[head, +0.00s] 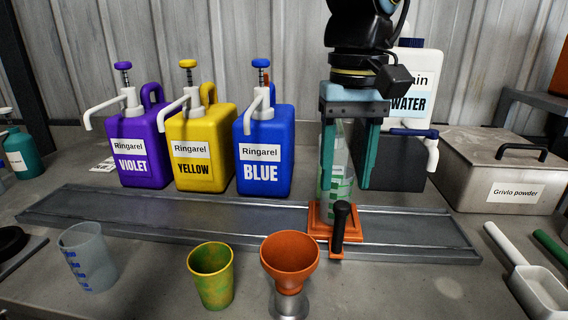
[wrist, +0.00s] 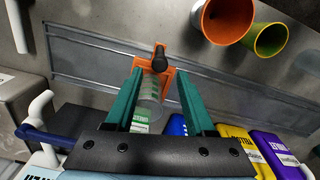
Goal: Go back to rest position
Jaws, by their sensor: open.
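My gripper (head: 345,185) points down with its two teal fingers spread. A clear bottle (head: 337,175) with green and white labels stands upright between the fingers, on an orange slider (head: 320,220) with a black handle on the metal rail. In the wrist view my gripper (wrist: 158,92) is open, with the bottle (wrist: 147,110) between the fingers and the orange slider (wrist: 168,75) just past the fingertips. I cannot tell whether either finger touches the bottle.
Violet (head: 143,155), yellow (head: 202,150) and blue (head: 265,155) dispensers stand behind the rail (head: 100,212). A water dispenser (head: 415,85) is close behind my gripper. The Grivio powder box (head: 500,165) stands right. An orange funnel (head: 290,255), green cup (head: 210,275) and clear beaker (head: 85,260) stand in front.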

